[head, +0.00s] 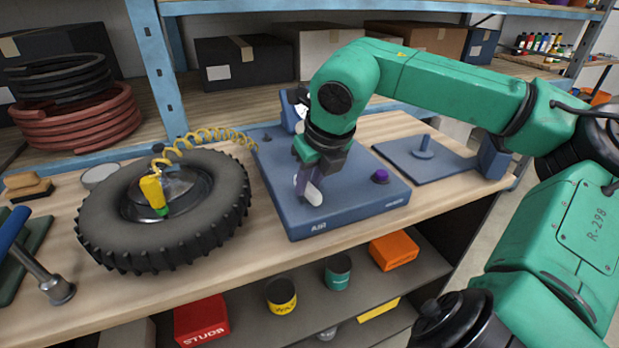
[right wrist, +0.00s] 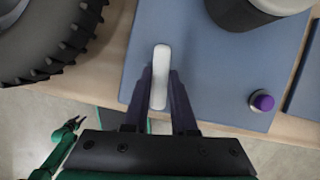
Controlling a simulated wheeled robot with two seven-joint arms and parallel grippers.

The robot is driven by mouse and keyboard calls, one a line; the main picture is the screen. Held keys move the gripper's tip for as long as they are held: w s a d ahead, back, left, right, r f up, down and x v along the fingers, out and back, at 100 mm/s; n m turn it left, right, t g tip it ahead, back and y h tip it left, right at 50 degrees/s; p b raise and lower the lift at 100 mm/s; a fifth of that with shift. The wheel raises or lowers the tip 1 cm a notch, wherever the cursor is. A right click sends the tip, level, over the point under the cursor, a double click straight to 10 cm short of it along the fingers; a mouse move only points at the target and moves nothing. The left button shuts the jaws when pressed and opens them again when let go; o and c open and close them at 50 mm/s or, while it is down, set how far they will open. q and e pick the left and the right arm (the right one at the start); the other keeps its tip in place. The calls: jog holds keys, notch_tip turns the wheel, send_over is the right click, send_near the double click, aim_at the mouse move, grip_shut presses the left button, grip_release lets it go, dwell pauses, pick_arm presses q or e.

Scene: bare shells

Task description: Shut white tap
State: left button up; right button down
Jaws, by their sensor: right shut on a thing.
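The white tap (right wrist: 161,68) shows in the right wrist view as a pale lever over the blue AIR panel (right wrist: 205,70), lying lengthwise between my fingers. In the head view only a little of the tap (head: 314,196) shows, as the fingers cover most of it. My right gripper (head: 307,184) points down over the panel's left half and is shut on the tap. It also shows in the right wrist view (right wrist: 163,95), with a dark purple finger on each side of the lever. A small green arm end (right wrist: 72,124) at lower left there seems to be my left gripper; its jaws are too small to judge.
A purple knob (head: 380,176) stands on the panel's right. A tyre (head: 220,190) with a yellow tool (head: 152,190) and coiled yellow hose (head: 215,134) lies to the left. A flat blue plate (head: 420,163) with a peg lies to the right. Shelves hold boxes behind and tins below.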

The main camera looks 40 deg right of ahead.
jog(key=shift+m+h, duration=0.3)
jog(key=shift+m, duration=0.5)
jog(key=c, duration=0.7)
grip_release()
jog(key=v, duration=1.4)
jog(key=shift+w+a+r, duration=0.15)
jog(key=shift+r, duration=0.2)
